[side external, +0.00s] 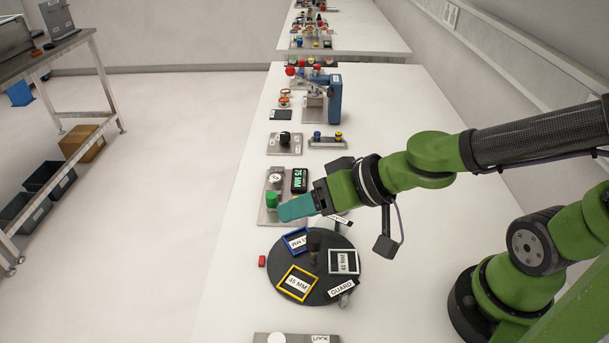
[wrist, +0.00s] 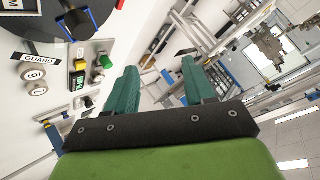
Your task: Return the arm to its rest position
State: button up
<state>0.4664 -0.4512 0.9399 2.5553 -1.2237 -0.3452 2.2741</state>
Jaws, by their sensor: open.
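My gripper (side external: 298,207) is at the end of my green arm, held out over the white table. Its teal fingers point left in the side external view, above and just behind the round dark turntable. In the wrist view the two teal fingers (wrist: 157,85) stand apart with nothing between them. The gripper is open and empty. The wrist is tilted, so the wrist view looks along the room rather than straight down at the table.
The dark turntable (side external: 318,283) carries framed labelled plates and GUARD labels. A small red block (side external: 262,261) lies left of it. A panel with a green button (side external: 271,199) is close to the fingers. A blue device (side external: 335,98) stands farther back. The table's right side is mostly clear.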

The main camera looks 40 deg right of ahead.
jog(key=w+d+r+m+t+h, duration=0.3)
jog(key=d+r+h, duration=0.4)
jog(key=d, duration=0.6)
jog(key=s+d+g+y, duration=0.3)
jog(key=s+g+y, duration=0.1)
jog(key=s, duration=0.5)
jog(key=shift+d+f+n+g, duration=0.2)
jog(key=shift+n+g, duration=0.1)
jog(key=shift+g, duration=0.1)
